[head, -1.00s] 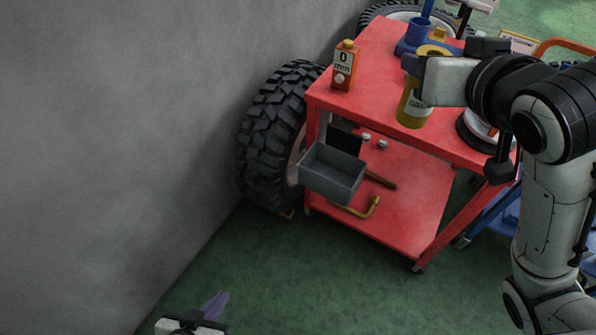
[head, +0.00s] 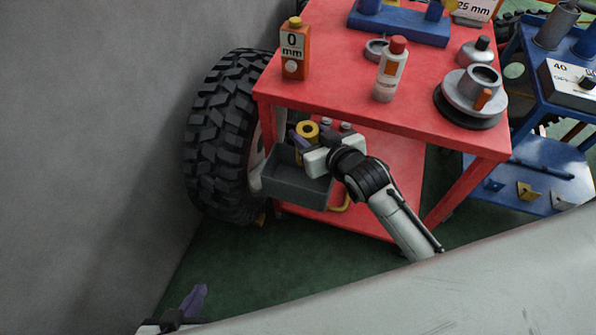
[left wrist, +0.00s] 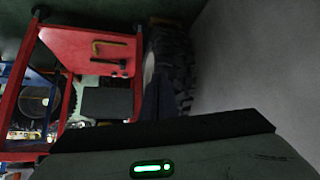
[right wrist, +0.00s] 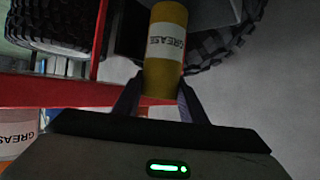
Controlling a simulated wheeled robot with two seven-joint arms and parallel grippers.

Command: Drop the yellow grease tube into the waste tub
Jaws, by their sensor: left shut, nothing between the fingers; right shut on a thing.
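The yellow grease tube (head: 308,130) is held upright between the fingers of my right gripper (head: 303,141), partly hidden by it in the head view. In the right wrist view the tube (right wrist: 166,70) shows its GREASE label between the two fingers. The waste tub (head: 297,187) is a grey open box at the left side of the red cart. The tube appears above the tub's far part; its exact height over the rim is hard to tell. My left gripper (head: 192,302) is shut and empty, low at the bottom left, away from the tub. The tub (left wrist: 108,103) also shows in the left wrist view.
The red cart (head: 340,95) carries an orange 0 mm container (head: 295,52), a white red-capped bottle (head: 390,70) and a grey disc part (head: 470,95). A big tyre (head: 220,135) and grey wall stand left. A blue cart (head: 535,175) stands right.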

